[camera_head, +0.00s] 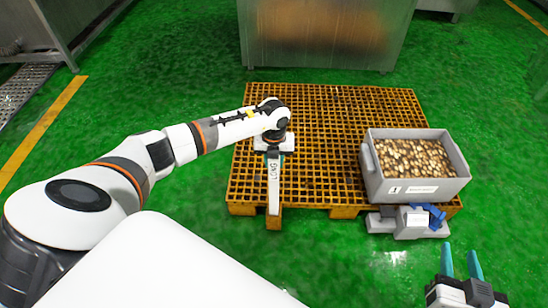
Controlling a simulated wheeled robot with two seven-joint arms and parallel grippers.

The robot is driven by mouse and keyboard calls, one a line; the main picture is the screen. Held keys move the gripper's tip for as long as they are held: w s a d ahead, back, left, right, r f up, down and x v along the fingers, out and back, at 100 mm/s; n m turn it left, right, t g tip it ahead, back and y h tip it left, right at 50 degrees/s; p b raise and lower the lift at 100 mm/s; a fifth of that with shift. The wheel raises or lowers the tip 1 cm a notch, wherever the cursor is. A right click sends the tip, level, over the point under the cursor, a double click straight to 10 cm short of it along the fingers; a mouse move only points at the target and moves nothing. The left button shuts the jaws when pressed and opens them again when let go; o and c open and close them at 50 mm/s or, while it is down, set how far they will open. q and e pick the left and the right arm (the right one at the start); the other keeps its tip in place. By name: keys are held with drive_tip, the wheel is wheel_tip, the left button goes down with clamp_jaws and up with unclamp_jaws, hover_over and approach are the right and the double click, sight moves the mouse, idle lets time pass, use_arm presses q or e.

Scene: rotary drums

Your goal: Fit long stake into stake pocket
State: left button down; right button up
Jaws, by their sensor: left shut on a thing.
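A long grey stake (273,190) marked "LONG" is held in my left gripper (274,146), which is shut on its upper part. The stake points down the picture, over the front edge of the yellow pallet (330,112). Its lower end is at a yellow-orange piece (273,223) that juts from that edge. I cannot tell whether this piece is the stake pocket, or whether the stake is inside it or in front of it. My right gripper (461,264) is open and empty at the bottom right, away from the pallet.
A grey bin (380,188) full of round brown items stands on the pallet's right side. A grey device with a blue lever (432,214) sits before it. A large metal cabinet (262,52) stands behind. Green floor (330,260) in front is clear.

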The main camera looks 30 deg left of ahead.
use_arm(q)
drive_tip(key=shift+f, duration=0.15)
drive_tip(key=c, duration=0.9)
unclamp_jaws()
use_arm(e)
drive_tip(key=shift+w+a+r, duration=0.1)
drive_tip(key=shift+r, duration=0.25)
use_arm(q)
wheel_tip(320, 180, up, 6)
drive_tip(key=shift+r+p, duration=0.1)
drive_tip(key=shift+p, duration=0.85)
wheel_tip(320, 180, up, 5)
drive_tip(key=shift+r+p, duration=0.1)
drive_tip(key=shift+p, duration=0.5)
drive_tip(key=shift+r, duration=0.35)
use_arm(e)
drive_tip(key=s+d+f+g+h, duration=0.2)
drive_tip(key=s+d+f+g, duration=0.2)
drive_tip(key=s+f+g, duration=0.4)
drive_tip(key=shift+s+f, duration=0.6)
drive_tip(key=shift+s, duration=0.15)
